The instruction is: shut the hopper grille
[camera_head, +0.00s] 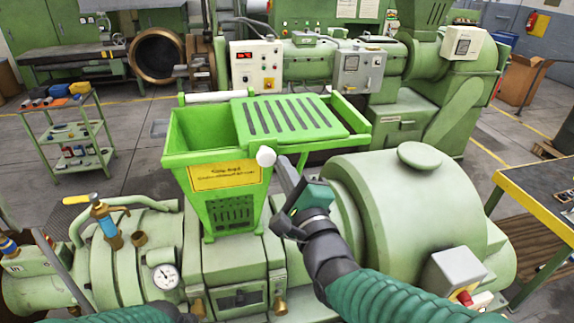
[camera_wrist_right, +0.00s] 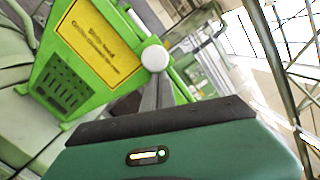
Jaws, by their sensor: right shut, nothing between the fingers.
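The green hopper (camera_head: 181,155) stands upright in the middle of the head view, with a yellow label on its front. Its slotted green grille (camera_head: 290,117) lies flat, shifted right on the side rails and overhanging the hopper's right side. The left part of the mouth is uncovered. A round white knob (camera_head: 266,157) sits at the hopper's front right corner; it also shows in the right wrist view (camera_wrist_right: 155,58). My right gripper (camera_head: 286,166) is shut and empty, its tips at or just beside the knob; contact is unclear. My left gripper (camera_head: 62,268) shows only partly at the lower left.
A large rounded green housing (camera_head: 425,195) stands right of the hopper, close to my right arm. A blue valve with a yellow handle (camera_head: 104,220) and a pressure gauge (camera_head: 165,276) are at left. A control box (camera_head: 256,66) stands behind. Space above the hopper is clear.

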